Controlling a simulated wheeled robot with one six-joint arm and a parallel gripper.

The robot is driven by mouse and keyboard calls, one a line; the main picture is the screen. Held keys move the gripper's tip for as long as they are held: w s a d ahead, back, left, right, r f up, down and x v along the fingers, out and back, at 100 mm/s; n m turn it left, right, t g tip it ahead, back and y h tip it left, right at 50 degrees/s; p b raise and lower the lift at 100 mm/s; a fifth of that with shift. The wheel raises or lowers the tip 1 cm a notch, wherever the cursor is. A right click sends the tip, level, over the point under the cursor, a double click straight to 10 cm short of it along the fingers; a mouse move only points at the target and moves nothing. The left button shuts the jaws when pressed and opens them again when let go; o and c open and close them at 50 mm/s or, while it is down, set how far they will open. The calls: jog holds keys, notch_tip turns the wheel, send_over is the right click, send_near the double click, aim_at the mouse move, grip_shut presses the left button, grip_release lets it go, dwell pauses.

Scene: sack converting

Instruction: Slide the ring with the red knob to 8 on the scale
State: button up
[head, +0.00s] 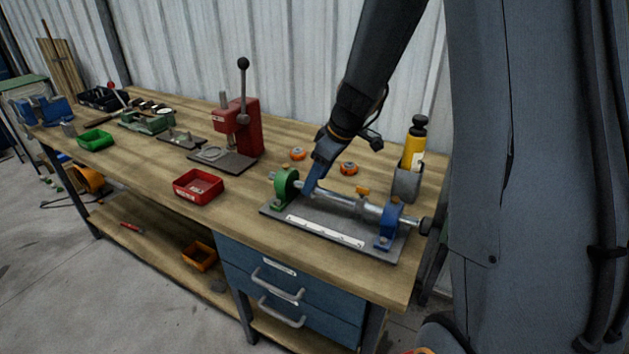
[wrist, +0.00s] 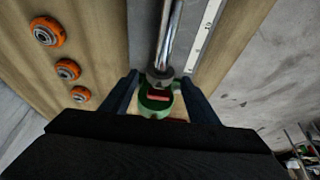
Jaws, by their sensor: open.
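A steel shaft (head: 340,198) runs between a green end block (head: 286,187) and a blue end block (head: 389,226). My gripper (head: 313,190) is over the shaft close to the green block, fingers pointing down. In the wrist view the open fingers (wrist: 160,80) stand on either side of the shaft. A grey ring (wrist: 159,76) on the shaft and a small red part (wrist: 158,97), apparently its knob, show between them, in front of the green block (wrist: 155,110). The red knob is hidden in the head view. The white scale strip (head: 325,232) lies along the base plate; its numbers are unreadable.
A yellow bottle (head: 413,148) stands in a grey holder at the back right. A red bin (head: 198,187) and red press (head: 240,125) are to the left.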

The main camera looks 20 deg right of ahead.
aim_at(330, 191)
jog(key=shift+x, duration=0.95)
grip_shut()
jog(key=shift+s+d+b, duration=1.3)
jog(key=shift+s+d, duration=0.45)
jog(key=shift+d, duration=0.05)
grip_release()
jog(key=shift+r, duration=0.1)
